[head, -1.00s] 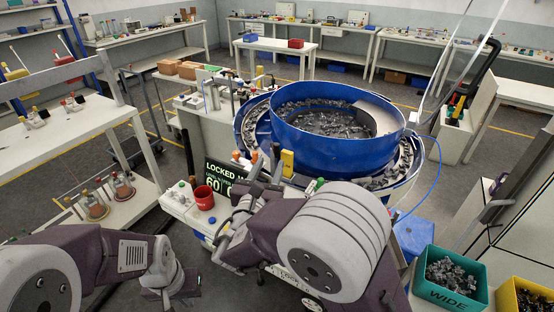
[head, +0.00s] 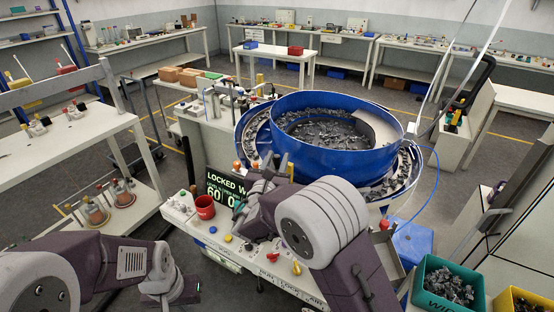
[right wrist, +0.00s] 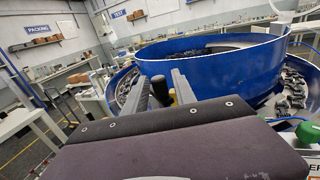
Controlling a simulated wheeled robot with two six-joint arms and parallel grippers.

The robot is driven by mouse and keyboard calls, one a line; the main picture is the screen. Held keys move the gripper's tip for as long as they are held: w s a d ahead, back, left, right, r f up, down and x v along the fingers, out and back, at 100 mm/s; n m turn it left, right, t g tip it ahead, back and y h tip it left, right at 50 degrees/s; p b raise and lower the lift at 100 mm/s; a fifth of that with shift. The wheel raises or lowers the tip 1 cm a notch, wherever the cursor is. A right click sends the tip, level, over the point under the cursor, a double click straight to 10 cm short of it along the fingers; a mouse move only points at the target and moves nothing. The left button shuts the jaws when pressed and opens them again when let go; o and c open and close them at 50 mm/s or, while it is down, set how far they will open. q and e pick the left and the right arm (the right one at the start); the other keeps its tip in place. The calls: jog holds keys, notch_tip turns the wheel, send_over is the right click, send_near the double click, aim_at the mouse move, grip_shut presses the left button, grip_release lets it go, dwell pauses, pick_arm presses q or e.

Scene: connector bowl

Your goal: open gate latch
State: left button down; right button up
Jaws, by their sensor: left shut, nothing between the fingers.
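My right gripper (right wrist: 162,92) shows two grey fingers with a gap between them in the right wrist view, pointing toward the side of the blue bowl (right wrist: 215,72). A dark cylindrical part and a small yellow part (right wrist: 172,97) show between and behind the fingers; contact cannot be told. In the head view the right gripper (head: 258,184) is in front of the blue bowl (head: 322,152), by the display (head: 222,187) reading "LOCKED". I cannot clearly make out the gate latch. A small yellow upright part (head: 290,170) stands by the bowl's front. My left gripper (head: 172,297) is low at left, shut and empty.
Coloured knobs and a red valve handle (head: 296,268) are along the machine's front. A green bin (head: 449,284) and yellow bin (head: 516,300) stand at lower right.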

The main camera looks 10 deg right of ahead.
grip_shut()
jog(key=shift+a, duration=0.1)
jog(key=shift+w+a+m+g+h+p, duration=0.1)
jog(key=shift+a+m+g+h+p, duration=0.35)
jog(key=shift+m+g+h, duration=0.65)
jog(key=shift+a+m+g+h+p, duration=0.15)
jog(key=shift+m+g+h+p, duration=0.65)
jog(key=shift+h, duration=0.55)
jog(key=shift+w+a+m+g+h+p, duration=0.1)
jog(key=shift+a+m+g+h+p, duration=0.25)
jog(key=shift+m+g+h, duration=0.6)
jog(key=shift+m+h, duration=0.25)
jog(key=shift+h, duration=0.25)
jog(key=shift+o, duration=1.8)
grip_release()
jog(key=shift+s, duration=0.1)
